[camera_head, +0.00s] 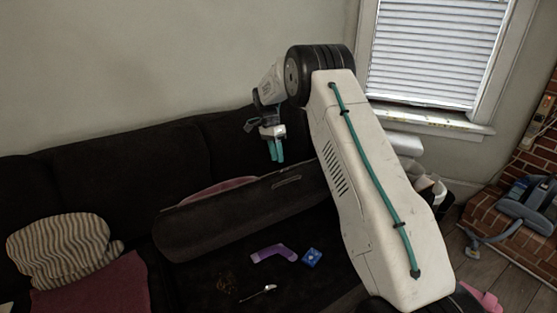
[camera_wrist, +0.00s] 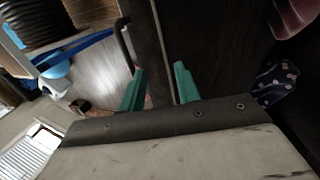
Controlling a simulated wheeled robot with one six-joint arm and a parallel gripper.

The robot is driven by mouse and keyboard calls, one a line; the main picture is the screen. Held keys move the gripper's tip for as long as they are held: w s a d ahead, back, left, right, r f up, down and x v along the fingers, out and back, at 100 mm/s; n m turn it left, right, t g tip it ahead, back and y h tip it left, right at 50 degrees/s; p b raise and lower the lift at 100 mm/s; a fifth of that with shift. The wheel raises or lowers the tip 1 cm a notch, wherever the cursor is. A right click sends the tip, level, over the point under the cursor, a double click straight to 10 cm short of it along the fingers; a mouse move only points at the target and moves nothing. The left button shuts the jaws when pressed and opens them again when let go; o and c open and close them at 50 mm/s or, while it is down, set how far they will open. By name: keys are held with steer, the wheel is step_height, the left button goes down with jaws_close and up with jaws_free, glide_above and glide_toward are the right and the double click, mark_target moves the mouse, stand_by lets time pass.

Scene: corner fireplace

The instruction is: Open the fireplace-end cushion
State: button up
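The fireplace-end cushion (camera_head: 235,217) is a long dark panel on the dark sofa, standing tilted up from the seat. A slim handle (camera_head: 287,181) sits near its upper right edge; a dark bar handle also shows in the wrist view (camera_wrist: 123,44). My gripper (camera_head: 276,158) is just above the cushion's upper edge, fingers pointing down. In the wrist view its teal fingertips (camera_wrist: 158,68) are apart, over the dark panel (camera_wrist: 215,50), with the handle beside the left finger. I cannot tell whether a finger touches the cushion.
A purple object (camera_head: 273,253), a blue box (camera_head: 311,257) and a small shiny item (camera_head: 258,293) lie in front of the cushion. A striped pillow (camera_head: 62,248) is at left. A vacuum (camera_head: 527,203) stands by the brick hearth at right. My arm hides the sofa's right end.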

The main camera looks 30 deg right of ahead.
steer(key=w+r, duration=0.3)
steer(key=shift+w+a+r, duration=0.1)
steer(key=shift+w+r, duration=0.15)
steer(key=shift+r, duration=0.05)
stand_by(0.3)
